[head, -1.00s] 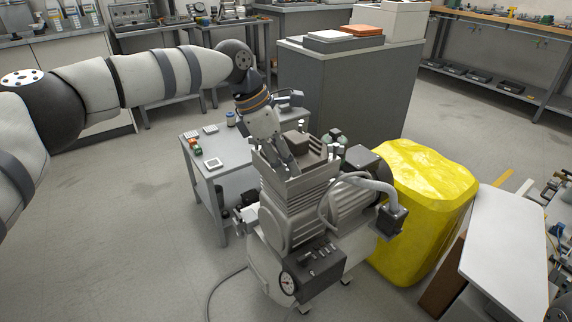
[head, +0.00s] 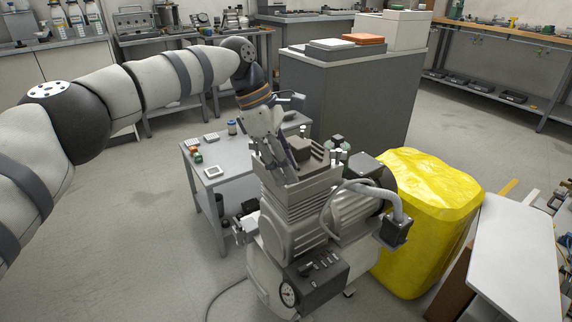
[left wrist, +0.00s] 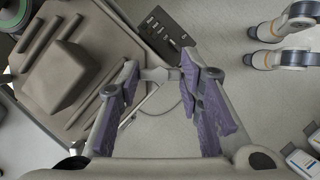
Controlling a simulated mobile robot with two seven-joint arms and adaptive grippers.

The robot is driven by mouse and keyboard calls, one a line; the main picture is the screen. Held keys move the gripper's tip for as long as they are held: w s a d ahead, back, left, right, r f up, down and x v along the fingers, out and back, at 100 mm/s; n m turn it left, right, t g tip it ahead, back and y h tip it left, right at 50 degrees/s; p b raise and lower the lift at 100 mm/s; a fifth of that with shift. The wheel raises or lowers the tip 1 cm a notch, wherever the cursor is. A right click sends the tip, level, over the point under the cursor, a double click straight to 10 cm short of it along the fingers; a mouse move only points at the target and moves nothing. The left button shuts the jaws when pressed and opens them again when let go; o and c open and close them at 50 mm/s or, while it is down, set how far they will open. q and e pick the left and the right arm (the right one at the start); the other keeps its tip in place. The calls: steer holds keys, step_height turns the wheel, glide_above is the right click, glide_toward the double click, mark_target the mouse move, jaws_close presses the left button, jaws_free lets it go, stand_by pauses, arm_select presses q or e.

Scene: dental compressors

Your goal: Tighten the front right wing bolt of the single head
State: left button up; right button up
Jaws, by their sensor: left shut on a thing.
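The single-head compressor (head: 296,215) stands in the middle of the head view, with its finned head at the top and a brownish block (head: 306,151) on it. My left gripper (head: 282,166) points down at the near left side of the head's top. In the left wrist view, its two purple-padded fingers (left wrist: 161,80) reach to the edge of the head (left wrist: 60,75). A small grey piece that looks like the wing bolt (left wrist: 158,75) sits between the fingertips, and the gripper is shut on it. In the head view the fingers hide this bolt. My right gripper is out of view.
A control box with a gauge (head: 312,281) is low on the compressor's front. A yellow covered bulk (head: 430,215) stands close on the right. A small grey table (head: 207,178) with small items is behind on the left. A grey cabinet (head: 345,100) stands behind.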

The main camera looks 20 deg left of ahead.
arm_select(q)
steer(key=o, duration=1.2)
steer(key=shift+c, duration=0.2)
steer(key=v, duration=1.2)
